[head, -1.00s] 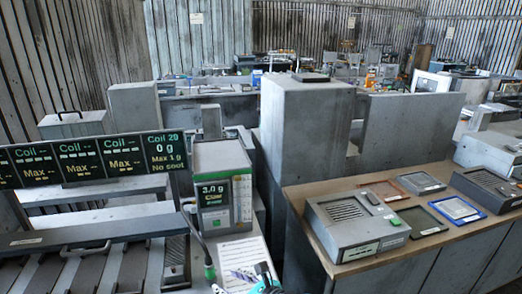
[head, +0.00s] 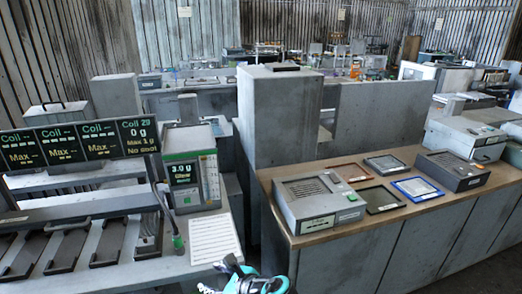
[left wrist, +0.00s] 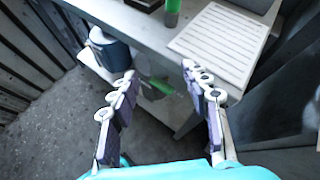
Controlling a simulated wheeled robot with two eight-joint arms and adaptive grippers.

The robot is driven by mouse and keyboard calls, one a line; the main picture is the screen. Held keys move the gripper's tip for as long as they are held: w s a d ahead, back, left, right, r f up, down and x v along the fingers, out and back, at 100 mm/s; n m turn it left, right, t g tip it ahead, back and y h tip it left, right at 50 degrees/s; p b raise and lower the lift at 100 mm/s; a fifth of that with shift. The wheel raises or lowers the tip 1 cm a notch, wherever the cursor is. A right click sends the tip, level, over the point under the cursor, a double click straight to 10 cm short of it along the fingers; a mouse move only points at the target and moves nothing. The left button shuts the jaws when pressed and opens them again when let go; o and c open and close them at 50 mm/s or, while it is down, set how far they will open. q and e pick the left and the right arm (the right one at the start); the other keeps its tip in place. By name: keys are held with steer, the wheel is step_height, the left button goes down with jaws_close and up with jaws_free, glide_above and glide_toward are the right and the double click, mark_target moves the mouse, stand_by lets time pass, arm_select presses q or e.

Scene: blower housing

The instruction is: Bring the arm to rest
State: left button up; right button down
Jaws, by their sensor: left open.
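My left gripper (head: 243,278) shows at the bottom edge of the head view, in front of the left bench and low down. In the left wrist view my left gripper (left wrist: 158,80) has its two fingers spread apart with nothing between them. Beyond the fingers lie the bench edge, a lower shelf and the floor. My right gripper is in neither view.
A printed sheet (head: 214,239) lies on the left bench beside a scale with a green display (head: 190,172). A row of coil displays (head: 80,140) stands at left. The right bench (head: 385,222) holds a grey blower housing (head: 318,202) and several flat frames.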

arm_select(q)
steer(key=s+a+f+n+h, duration=0.1)
steer(key=s+n+h, duration=0.3)
steer(key=n, duration=0.6)
steer(key=s+a+f+n+h, duration=0.1)
steer(key=s+a+n+h, duration=0.3)
steer(key=s+n, duration=0.3)
steer(key=n, duration=0.2)
steer(key=shift+s+a+n+g, duration=0.15)
steer(key=shift+a+n+g, duration=0.15)
steer(key=shift+n, duration=0.1)
steer(key=n, duration=0.2)
steer(key=n+h, duration=0.1)
steer(key=shift+s+d+r, duration=0.2)
steer(key=shift+s+r, duration=0.05)
steer(key=shift+s, duration=0.05)
steer(key=shift+c, duration=0.3)
